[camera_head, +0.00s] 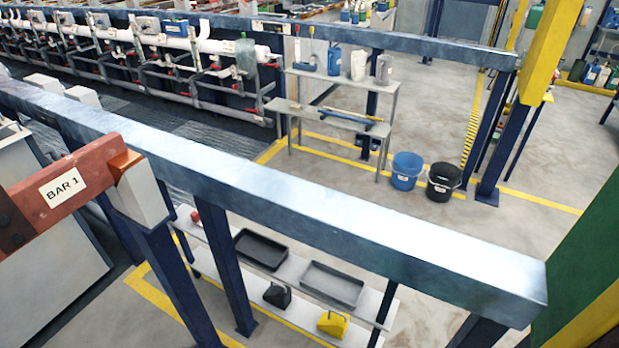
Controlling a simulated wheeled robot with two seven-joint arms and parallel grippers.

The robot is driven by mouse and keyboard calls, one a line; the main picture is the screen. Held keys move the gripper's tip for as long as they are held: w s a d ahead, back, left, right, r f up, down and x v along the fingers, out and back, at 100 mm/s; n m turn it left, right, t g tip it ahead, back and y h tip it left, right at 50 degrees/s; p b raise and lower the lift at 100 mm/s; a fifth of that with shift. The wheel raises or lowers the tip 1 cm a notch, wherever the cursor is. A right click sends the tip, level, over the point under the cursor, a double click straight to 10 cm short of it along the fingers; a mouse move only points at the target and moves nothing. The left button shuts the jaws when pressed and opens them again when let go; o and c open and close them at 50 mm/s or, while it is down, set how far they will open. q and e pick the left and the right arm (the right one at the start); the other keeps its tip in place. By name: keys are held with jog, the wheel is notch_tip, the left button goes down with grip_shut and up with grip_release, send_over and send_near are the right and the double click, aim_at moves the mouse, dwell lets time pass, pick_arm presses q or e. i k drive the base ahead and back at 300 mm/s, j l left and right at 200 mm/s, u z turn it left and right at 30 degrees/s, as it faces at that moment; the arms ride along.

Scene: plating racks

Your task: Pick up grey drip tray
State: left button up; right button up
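A grey drip tray (332,284) lies on the top shelf of a low grey shelf unit, beyond and below a long steel beam. It is shallow and rectangular, with a raised rim, and looks empty. A darker, near-black tray (261,249) lies to its left on the same shelf, with a small gap between them. Neither of my grippers is in view, and nothing touches the grey tray.
The steel beam (300,205) crosses the view in front of the shelf unit (290,264). A black scoop-like item (277,295) and a yellow one (333,323) sit on the lower shelf. A blue bucket (406,171) and a black bucket (443,182) stand on open floor behind.

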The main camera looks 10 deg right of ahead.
aim_at(339, 288)
jog(key=k+l+u, duration=0.1)
jog(key=u, duration=0.35)
jog(key=k+l+u, duration=0.1)
jog(key=u, duration=0.3)
jog(key=k+u, duration=0.15)
jog(key=u, duration=0.3)
jog(key=k+u, duration=0.15)
jog(key=u, duration=0.25)
jog(key=k+z, duration=0.1)
jog(key=z, duration=0.35)
jog(key=k+z, duration=0.1)
jog(key=z, duration=0.35)
jog(key=k+l+z, duration=0.1)
jog(key=z, duration=0.35)
jog(key=l+z, duration=0.1)
jog(key=z, duration=0.35)
jog(key=k+l+z, duration=0.1)
jog(key=z, duration=0.35)
